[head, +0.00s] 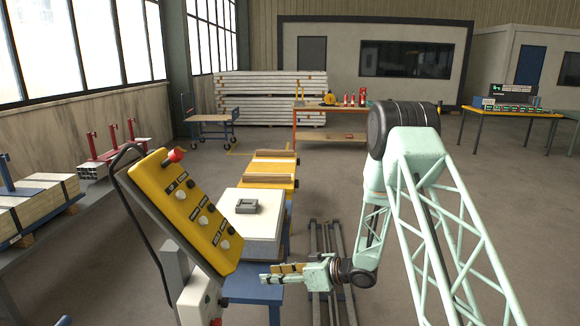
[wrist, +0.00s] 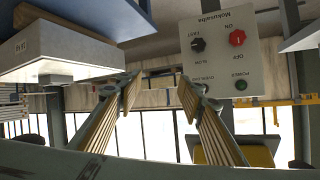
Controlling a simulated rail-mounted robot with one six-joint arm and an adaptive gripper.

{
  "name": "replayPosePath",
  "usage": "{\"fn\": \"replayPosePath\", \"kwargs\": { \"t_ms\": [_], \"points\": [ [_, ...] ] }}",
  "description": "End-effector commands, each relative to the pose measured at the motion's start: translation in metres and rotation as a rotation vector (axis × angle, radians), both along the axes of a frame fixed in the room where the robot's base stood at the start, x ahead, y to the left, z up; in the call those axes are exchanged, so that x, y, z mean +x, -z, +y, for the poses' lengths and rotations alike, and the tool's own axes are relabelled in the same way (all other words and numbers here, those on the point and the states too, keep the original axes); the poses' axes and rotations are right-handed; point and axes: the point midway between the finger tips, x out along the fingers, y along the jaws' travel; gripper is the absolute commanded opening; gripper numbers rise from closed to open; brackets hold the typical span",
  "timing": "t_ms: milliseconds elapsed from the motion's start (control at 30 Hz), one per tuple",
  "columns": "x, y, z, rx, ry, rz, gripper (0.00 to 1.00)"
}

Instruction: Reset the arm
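My arm reaches down from the right in the head view. My gripper (head: 278,274) points left, in front of the blue table (head: 252,288) and to the right of a pale control box (head: 196,302). In the wrist view my gripper (wrist: 160,93) has its two ribbed fingers apart, with nothing between them. The control box (wrist: 218,70) shows upside down beyond the fingertips, with a red knob (wrist: 237,37), a black knob (wrist: 198,45) and a green button (wrist: 241,85).
A yellow button panel (head: 187,208) with a red knob tilts above the control box. A white block (head: 252,222) bears a small grey part (head: 247,206) behind my gripper. Metal rails (head: 322,240) lie on the floor beside the table. Open floor lies farther back.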

Motion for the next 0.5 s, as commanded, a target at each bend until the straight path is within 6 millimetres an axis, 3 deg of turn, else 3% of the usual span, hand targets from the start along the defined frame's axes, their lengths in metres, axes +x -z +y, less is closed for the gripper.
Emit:
{"fn": "replayPosePath", "kwargs": {
  "t_ms": [500],
  "points": [
    [0.040,-0.077,-0.050,-0.192,0.160,-0.071,0.35]
  ]
}}
